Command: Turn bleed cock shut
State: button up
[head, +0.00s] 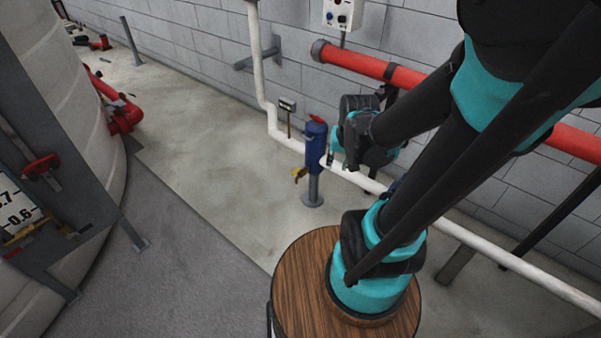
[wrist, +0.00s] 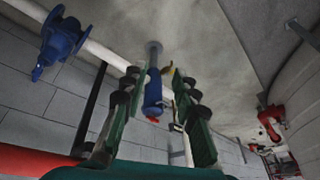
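A blue cylindrical vessel (head: 315,150) stands upright on a grey post near the wall, beside the white pipe. A small yellow lever (head: 299,174) sticks out low on its left side, and a red lever (head: 317,119) shows at its top. I cannot tell for sure which lever is the bleed cock. My gripper (head: 334,160) is just right of the vessel in the head view. In the wrist view my gripper (wrist: 156,80) is open, with nothing between its fingers. The vessel (wrist: 153,98) shows beyond the gap, with the yellow lever (wrist: 168,69) partly behind the right finger.
The white pipe (head: 262,75) runs down and along the wall behind the vessel. A thick red pipe (head: 360,62) runs above it. A large pale tank (head: 75,60) is at left. The floor between is clear.

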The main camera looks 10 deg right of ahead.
aim_at(298, 170)
jog(key=w+m, duration=0.2)
jog(key=w, duration=0.2)
jog(key=w+f+m, duration=0.1)
jog(key=w+m, duration=0.1)
jog(key=w, duration=0.2)
jog(key=w+m, duration=0.2)
jog(key=w, duration=0.3)
jog(key=shift+a+f, duration=0.2)
jog(key=shift+a, duration=0.1)
grip_shut()
jog(key=w+f+m+g+y, duration=0.1)
jog(key=w+f+m, duration=1.2)
jog(key=w+f, duration=0.65)
jog(key=w+a+f+m, duration=0.2)
jog(key=w+f, duration=0.1)
jog(key=f, duration=0.4)
jog(key=w+a+f+m, duration=0.1)
jog(key=w+a+f, duration=0.1)
jog(key=f, duration=0.6)
jog(key=w+a+f+m+g, duration=0.1)
jog(key=w+f+m, duration=0.1)
jog(key=f, duration=0.5)
jog(key=shift+w+a+f+m+y, duration=0.15)
jog(key=shift+w+a+m+y, duration=0.2)
jog(key=shift+w, duration=0.5)
